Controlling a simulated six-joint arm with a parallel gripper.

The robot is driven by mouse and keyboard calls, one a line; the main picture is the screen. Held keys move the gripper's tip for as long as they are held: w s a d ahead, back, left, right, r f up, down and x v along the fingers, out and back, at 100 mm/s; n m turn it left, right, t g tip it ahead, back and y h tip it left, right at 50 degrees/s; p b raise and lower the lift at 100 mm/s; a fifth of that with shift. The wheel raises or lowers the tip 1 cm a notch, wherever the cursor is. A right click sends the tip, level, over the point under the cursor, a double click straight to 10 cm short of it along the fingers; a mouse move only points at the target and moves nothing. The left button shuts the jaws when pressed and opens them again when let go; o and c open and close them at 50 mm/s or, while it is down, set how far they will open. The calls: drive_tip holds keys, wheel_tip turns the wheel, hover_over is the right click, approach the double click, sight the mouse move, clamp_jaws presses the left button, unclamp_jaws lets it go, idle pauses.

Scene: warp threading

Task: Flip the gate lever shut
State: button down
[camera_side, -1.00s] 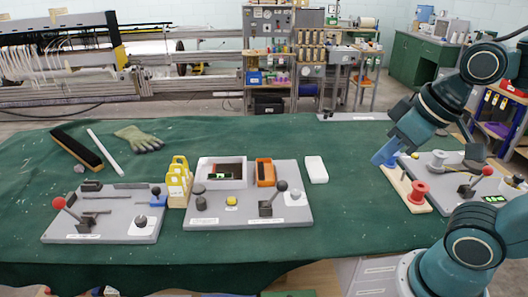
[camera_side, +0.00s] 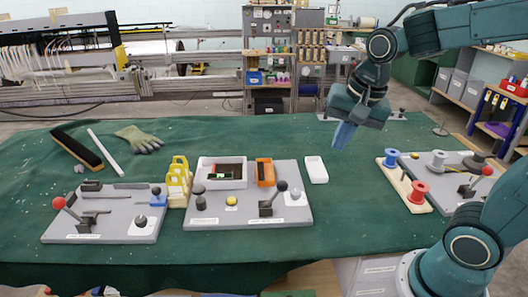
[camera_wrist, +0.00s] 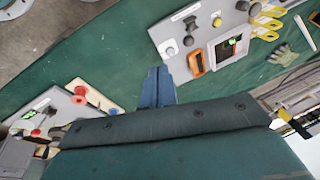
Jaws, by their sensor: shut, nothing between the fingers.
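Three levers stand on grey plates; I cannot tell from any label which is the gate lever. One with a black ball knob (camera_side: 281,186) stands on the middle plate (camera_side: 245,216), tilted slightly to the right in the side view. One with a red knob (camera_side: 59,203) leans left on the left plate (camera_side: 128,230). One with a red knob (camera_side: 487,171) is on the right plate (camera_side: 445,187). My gripper (camera_side: 341,140) is shut and empty, pointing down above bare cloth right of the middle plate. Its blue fingers (camera_wrist: 157,76) show together in the wrist view.
Yellow parts (camera_side: 178,180) stand between the left and middle plates. Red (camera_side: 418,191) and blue spools (camera_side: 391,157) stand on the right. Green cloth between is clear.

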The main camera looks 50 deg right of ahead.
drive_tip(key=w+d+f+m+g, duration=0.2)
drive_tip(key=w+d+f+m, duration=0.3)
drive_tip(key=w+f+m, duration=0.5)
drive_tip(key=shift+w+d+f+m+g, duration=0.25)
drive_tip(key=shift+m+g, duration=0.15)
drive_tip(key=shift+m, duration=1.4)
hover_over(274, 197)
drive_tip(key=s+d, duration=0.3)
drive_tip(key=d, duration=0.1)
wheel_tip(274, 197, down, 9)
drive_tip(key=shift+d+r, duration=0.15)
drive_tip(key=shift+r, duration=0.05)
